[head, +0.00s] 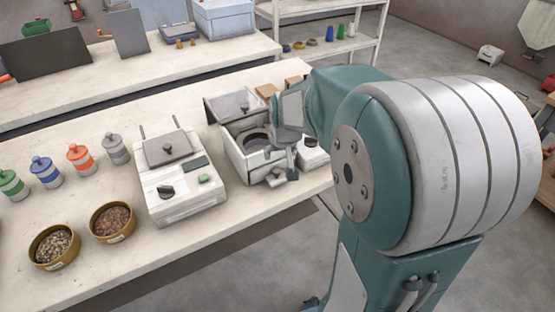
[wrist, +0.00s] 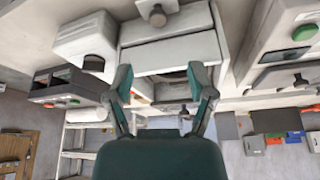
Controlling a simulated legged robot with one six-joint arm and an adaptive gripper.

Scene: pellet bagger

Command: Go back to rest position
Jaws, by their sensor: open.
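My gripper (wrist: 163,95) is open, with its two teal fingers spread and nothing seen between them in the wrist view. In the head view my gripper (head: 284,162) is at the front of a white machine (head: 242,163) with a raised lid and a round dark opening. My arm hides part of this machine. Whether my fingers touch it, I cannot tell. In the wrist view a white machine front (wrist: 170,55) lies just beyond the fingertips.
Left of the open machine stands a white device (head: 185,200) with a dark knob and green button. Two bowls of pellets, brown (head: 113,222) and pale (head: 54,247), and several colored bottles (head: 80,158) share the bench. Open floor (head: 270,265) lies in front.

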